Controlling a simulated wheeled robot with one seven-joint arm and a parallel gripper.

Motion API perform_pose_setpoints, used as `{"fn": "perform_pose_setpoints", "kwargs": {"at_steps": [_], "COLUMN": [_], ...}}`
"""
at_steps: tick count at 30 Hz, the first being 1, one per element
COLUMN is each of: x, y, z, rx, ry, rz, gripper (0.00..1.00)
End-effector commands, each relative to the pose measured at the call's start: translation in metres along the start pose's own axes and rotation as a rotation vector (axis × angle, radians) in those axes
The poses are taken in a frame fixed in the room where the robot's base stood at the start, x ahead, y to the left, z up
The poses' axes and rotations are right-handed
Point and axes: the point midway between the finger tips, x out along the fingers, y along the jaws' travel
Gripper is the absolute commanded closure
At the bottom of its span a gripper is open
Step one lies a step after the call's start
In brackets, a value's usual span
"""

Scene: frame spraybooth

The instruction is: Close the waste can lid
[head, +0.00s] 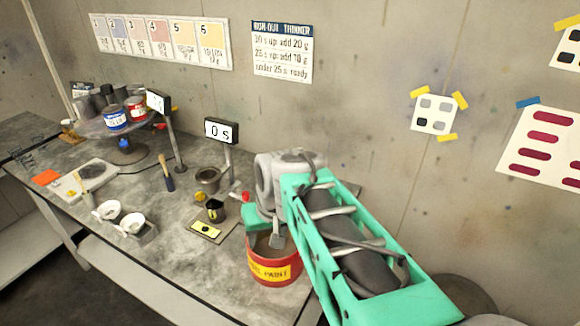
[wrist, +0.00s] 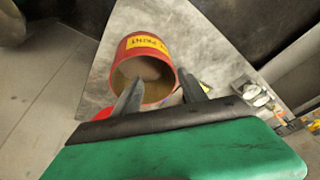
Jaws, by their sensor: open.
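The waste can (head: 272,272) is red with a yellow label reading "PAINT". It stands at the near right end of the bench. In the wrist view the can (wrist: 147,43) shows its open mouth, with a tan inside. I cannot clearly make out its lid in either view; my arm covers part of the can's far side. My gripper (head: 277,240) is over the can's mouth in the head view. In the wrist view my gripper (wrist: 160,84) has its two fingers apart with nothing held between them, in front of the can's mouth.
Left of the can are a small dark cup (head: 215,211) on a yellow-marked plate, a grey cup (head: 208,180) and a "0 s" display (head: 221,131). Two white bowls (head: 120,215) and a round stand with paint tins (head: 127,145) are farther left. The concrete wall (head: 350,110) stands behind.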

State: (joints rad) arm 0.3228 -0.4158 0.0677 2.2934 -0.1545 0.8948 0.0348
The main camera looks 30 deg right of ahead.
Motion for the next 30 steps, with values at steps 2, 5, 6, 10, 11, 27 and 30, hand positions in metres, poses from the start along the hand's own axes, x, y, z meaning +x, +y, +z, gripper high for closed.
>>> {"fn": "perform_pose_setpoints", "kwargs": {"at_steps": [2,5,6,10,11,27,30], "x": [0.013,0.028,0.034,0.050,0.053,-0.033,-0.054], "y": [0.050,0.103,0.123,0.186,0.200,0.212,0.198], "z": [-0.019,-0.030,-0.031,-0.027,-0.024,-0.145,-0.152], "rx": [0.126,0.246,0.289,0.415,0.443,0.758,0.792], "ry": [-0.044,-0.071,-0.079,-0.092,-0.093,0.095,0.074], "rz": [-0.007,-0.031,-0.041,-0.076,-0.085,-0.476,-0.541], "gripper": [0.50,0.50,0.50,0.50,0.50,0.50,0.50]}}
